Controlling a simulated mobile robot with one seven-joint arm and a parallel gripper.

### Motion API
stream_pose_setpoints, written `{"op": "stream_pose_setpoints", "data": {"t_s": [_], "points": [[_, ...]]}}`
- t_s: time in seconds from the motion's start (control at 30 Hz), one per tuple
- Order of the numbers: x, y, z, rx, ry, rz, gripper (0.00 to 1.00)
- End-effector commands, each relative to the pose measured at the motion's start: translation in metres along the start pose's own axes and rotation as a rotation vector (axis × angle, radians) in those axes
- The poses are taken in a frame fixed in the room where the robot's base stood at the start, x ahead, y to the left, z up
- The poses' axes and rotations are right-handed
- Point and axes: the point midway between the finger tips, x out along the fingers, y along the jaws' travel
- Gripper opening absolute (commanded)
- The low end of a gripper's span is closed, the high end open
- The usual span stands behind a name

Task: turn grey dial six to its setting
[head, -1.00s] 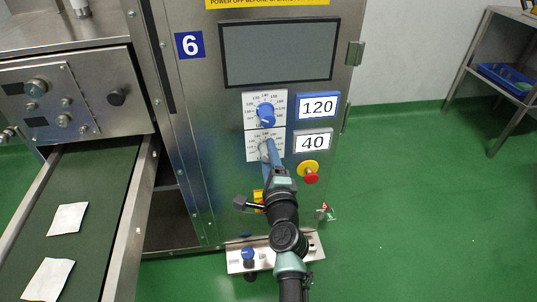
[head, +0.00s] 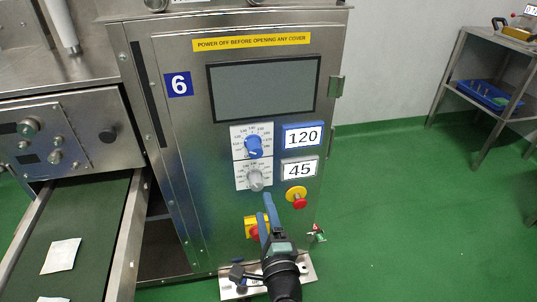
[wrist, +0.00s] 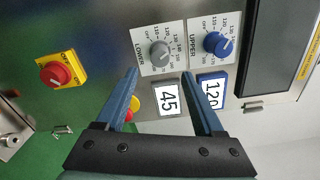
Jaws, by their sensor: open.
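The grey dial (head: 255,180) sits on a white scale plate below the blue dial (head: 253,146) on the panel marked six. In the wrist view the grey dial (wrist: 159,52) is beside the word LOWER and the blue dial (wrist: 214,44) beside UPPER. The small display (head: 299,169) beside the grey dial reads 45; the one beside the blue dial (head: 302,136) reads 120. My gripper (head: 265,207) is open and empty, below the grey dial in the head view. In the wrist view its fingertips (wrist: 160,74) are apart, with the grey dial between and beyond them, not touching it.
A round yellow and red button (head: 297,197) is right of my gripper. A yellow box with a red knob (head: 251,227) is partly hidden behind my fingers. A dark screen (head: 263,88) is above the dials. A drawer-like green belt (head: 95,220) juts out at left.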

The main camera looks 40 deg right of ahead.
Motion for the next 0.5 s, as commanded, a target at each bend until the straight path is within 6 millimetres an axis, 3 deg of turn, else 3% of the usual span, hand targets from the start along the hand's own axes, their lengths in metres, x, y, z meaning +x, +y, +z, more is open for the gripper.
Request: {"op": "stream_pose_setpoints", "data": {"t_s": [0.2,0.5], "points": [[-0.03,0.0,0.0,-0.001,-0.001,0.002,0.7],[-0.042,0.001,0.001,0.001,-0.001,0.0,0.7]]}}
